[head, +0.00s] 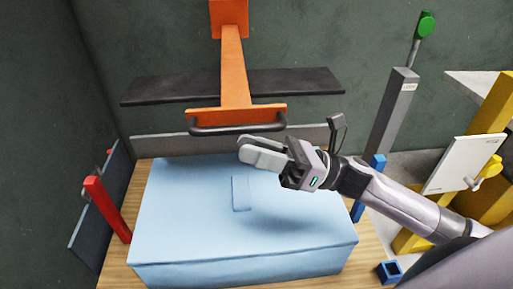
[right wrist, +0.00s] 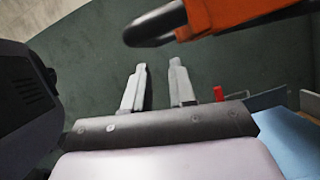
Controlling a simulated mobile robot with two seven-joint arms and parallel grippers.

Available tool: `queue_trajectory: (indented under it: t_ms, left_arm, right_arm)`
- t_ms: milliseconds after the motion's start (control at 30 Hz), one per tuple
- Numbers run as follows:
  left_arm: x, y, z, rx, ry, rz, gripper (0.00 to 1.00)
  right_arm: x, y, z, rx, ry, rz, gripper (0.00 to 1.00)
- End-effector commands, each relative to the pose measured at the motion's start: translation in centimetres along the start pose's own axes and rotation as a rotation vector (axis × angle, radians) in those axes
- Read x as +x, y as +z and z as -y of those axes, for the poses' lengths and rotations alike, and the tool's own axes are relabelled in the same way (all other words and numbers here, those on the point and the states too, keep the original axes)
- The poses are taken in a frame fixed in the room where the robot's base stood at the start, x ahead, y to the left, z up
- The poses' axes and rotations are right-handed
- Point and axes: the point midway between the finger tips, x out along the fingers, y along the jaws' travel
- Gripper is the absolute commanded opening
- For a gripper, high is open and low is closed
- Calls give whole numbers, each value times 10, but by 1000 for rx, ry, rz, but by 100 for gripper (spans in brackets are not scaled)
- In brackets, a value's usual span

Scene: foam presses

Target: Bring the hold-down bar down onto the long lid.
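The hold-down bar (head: 236,75) is an orange arm at the back with a long dark plate across it. Its lower orange crosspiece carries a dark handle (head: 237,129), raised above the light blue block. The dark handle also shows in the right wrist view (right wrist: 155,28), above and beyond the fingers. The large light blue block (head: 190,215) has a raised tab (head: 241,193) on top; I take its top as the long lid. My right gripper (head: 247,149) is open and empty, above the block, just below and in front of the handle. My left gripper is out of view.
A red post (head: 108,208) with a dark side panel stands at the left. At the right are a grey post (head: 392,112) with a green knob, blue posts, and a yellow frame with a white panel (head: 463,164). The wooden table edge (head: 118,270) shows around the block.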

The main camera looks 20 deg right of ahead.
Motion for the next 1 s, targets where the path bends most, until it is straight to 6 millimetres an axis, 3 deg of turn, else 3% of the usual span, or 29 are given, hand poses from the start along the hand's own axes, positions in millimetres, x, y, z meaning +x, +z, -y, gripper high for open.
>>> queue_trajectory:
  t_ms: [167,233,267,1000]
  left_arm:
    - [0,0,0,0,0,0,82]
    - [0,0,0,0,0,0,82]
    - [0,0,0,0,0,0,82]
    - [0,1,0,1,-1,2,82]
  right_arm:
    - [0,0,0,1,0,0,25]
    - [0,0,0,1,0,0,2]
    - [0,0,0,1,0,0,0]
    - [0,0,0,1,0,0,0]
